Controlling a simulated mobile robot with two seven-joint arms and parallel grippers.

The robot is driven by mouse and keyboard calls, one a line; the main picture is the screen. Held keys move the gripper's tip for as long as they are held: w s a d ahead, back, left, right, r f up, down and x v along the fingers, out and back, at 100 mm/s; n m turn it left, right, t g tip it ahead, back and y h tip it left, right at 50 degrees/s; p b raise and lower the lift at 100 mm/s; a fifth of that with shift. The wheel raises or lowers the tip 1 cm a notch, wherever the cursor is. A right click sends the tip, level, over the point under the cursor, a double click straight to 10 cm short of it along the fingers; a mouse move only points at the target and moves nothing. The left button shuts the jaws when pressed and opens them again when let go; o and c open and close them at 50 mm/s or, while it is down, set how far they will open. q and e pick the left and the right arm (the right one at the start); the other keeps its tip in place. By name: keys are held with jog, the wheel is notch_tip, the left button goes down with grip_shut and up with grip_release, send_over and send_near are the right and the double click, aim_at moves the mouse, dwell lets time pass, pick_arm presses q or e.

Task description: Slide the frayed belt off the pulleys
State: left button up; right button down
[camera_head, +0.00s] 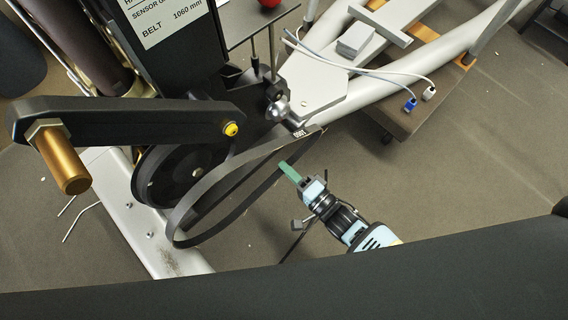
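The belt (208,184) is a thin black loop with a small white printed mark near its upper right end. It slants across the front of the large black pulley (172,183), and its lower end hangs clear below and to the right of it. Whether its upper end is around a small pulley cannot be seen. My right gripper (288,171) comes in from the lower right with green fingers. Their tips meet the belt's right strand in the picture; whether they grip it is unclear. My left gripper is not in view.
A black crank arm (120,119) with a brass-coloured pedal spindle (66,169) crosses above the pulley. White frame tubes (430,75) run to the upper right. A low platform (408,112) carries cables with blue and white plugs. Floor is clear at right.

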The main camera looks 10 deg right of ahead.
jog(key=shift+p+v, duration=0.75)
jog(key=shift+v, duration=1.85)
jog(key=shift+r, duration=0.15)
